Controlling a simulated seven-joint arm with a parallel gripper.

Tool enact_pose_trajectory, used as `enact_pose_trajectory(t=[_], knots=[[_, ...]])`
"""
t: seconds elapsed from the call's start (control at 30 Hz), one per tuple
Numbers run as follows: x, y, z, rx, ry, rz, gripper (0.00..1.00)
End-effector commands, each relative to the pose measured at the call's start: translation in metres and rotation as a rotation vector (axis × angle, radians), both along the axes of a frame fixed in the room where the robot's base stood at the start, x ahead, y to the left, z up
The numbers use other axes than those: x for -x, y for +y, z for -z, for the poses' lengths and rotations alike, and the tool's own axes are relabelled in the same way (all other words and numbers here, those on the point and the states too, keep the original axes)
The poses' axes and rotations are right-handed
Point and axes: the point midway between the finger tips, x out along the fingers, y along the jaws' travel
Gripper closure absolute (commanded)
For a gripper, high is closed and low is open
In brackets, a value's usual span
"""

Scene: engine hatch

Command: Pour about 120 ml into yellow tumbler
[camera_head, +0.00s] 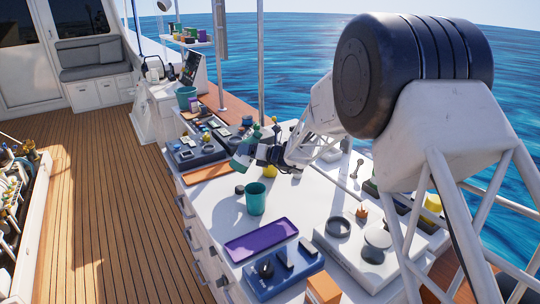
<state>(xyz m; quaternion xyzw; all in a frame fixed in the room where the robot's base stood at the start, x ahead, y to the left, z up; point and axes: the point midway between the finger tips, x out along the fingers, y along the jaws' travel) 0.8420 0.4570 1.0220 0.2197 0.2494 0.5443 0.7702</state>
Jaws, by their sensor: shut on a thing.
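My gripper (262,153) is above the white counter, near its middle, shut on a teal container (243,153). The container looks tilted, with its lower end to the left. I cannot make out its opening or any liquid. A teal cup (256,199) stands upright on the counter below and apart from the held container. A yellow object (433,203), possibly the yellow tumbler, is at the right, partly hidden behind my arm's frame. Its shape is too small to tell, and its inside is not visible.
A purple tray (261,240) and a blue tray (284,273) with dark items lie at the counter's front. A light panel with a dark ring (338,227) is to their right. Trays with small items (195,155) lie behind left.

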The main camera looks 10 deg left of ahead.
Motion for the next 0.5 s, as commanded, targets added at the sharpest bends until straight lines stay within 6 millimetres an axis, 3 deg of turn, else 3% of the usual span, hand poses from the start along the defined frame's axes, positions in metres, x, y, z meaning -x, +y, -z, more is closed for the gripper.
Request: enact_pose_trajectory(t=[0.5], knots=[[0.003, 0.002, 0.015, 0.256, -0.275, 0.003, 0.60]])
